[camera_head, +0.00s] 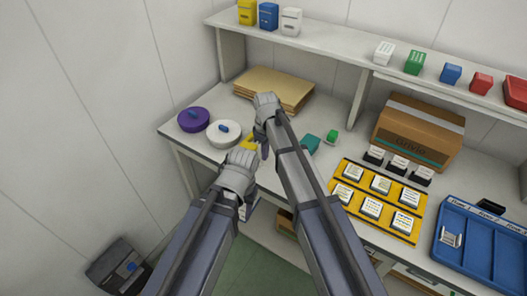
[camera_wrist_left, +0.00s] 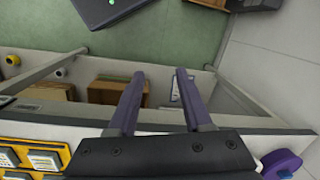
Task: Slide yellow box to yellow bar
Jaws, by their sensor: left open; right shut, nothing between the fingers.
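A yellow box (camera_head: 247,12) stands upright at the left end of the upper shelf, far from both grippers. A second yellow piece (camera_head: 250,143) shows on the table between my two hands. It is mostly hidden, so I cannot tell whether it is a box or a bar. My left gripper (camera_head: 240,172) is at the table's front edge. In the left wrist view its two purple fingers (camera_wrist_left: 159,74) are apart, with nothing between them. My right gripper (camera_head: 264,150) is farther back, pointing down near the yellow piece, shut and empty.
A purple disc (camera_head: 193,119) and a white disc (camera_head: 223,133) lie to the left. A brown stack (camera_head: 274,88) is behind. A teal block (camera_head: 310,144), yellow bottle tray (camera_head: 385,226), carton (camera_head: 418,132) and blue tray (camera_head: 484,246) are to the right.

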